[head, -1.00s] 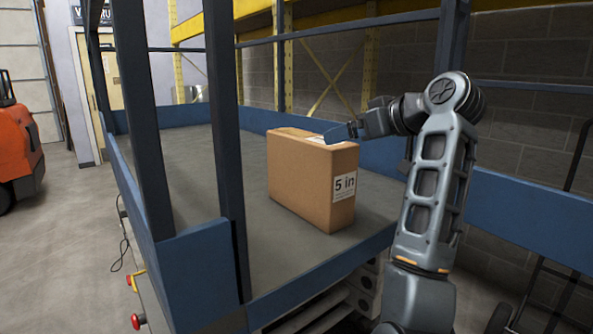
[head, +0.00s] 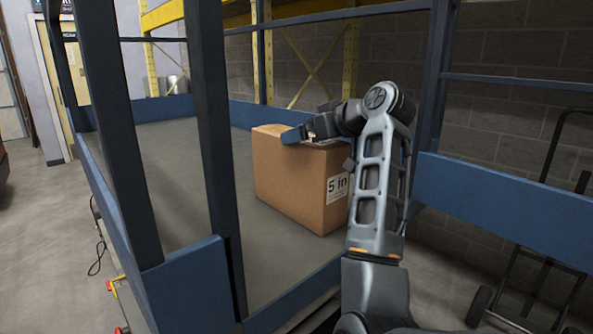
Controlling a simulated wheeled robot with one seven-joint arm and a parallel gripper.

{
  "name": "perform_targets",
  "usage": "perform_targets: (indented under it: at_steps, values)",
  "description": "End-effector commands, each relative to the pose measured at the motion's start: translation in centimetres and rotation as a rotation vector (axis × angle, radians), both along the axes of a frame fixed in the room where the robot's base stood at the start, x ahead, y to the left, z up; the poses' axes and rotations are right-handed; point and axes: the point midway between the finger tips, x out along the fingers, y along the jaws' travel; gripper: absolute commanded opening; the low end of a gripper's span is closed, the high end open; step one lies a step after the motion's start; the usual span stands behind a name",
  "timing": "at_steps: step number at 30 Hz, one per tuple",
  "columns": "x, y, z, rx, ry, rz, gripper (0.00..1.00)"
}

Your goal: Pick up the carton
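The carton (head: 292,185) is a brown cardboard box with a white "5 in" label on its right end. It stands upright on the grey platform of a lift with blue side boards. My gripper (head: 292,136) is at the carton's top, with a blue-grey finger lying over the near top edge. The arm reaches in from the right and hides part of the carton's top and right side. I cannot tell whether the fingers grip the carton or only lie against it, as the far finger is hidden.
Dark upright posts (head: 212,130) and a blue side board (head: 190,285) stand on the near left of the platform (head: 175,165). A blue board (head: 500,205) runs along the right. Yellow racking (head: 260,60) is behind. A hand truck (head: 545,235) stands at right. The platform left of the carton is clear.

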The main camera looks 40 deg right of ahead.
Motion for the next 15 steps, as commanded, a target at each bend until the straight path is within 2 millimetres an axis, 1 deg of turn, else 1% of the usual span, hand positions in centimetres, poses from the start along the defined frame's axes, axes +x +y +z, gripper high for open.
perform_targets:
  at_steps: [1, 4, 12, 15]
  values:
    - [0.6, 0.0, -0.1, 0.002, 0.001, 0.001, 1.0]
    - [1.4, 0.0, -0.5, 0.0, 0.001, 0.001, 1.0]
    - [1.7, 0.0, -0.7, 0.0, 0.0, -0.001, 1.0]
    - [1.7, 0.0, -0.7, 0.0, 0.0, -0.001, 0.91]
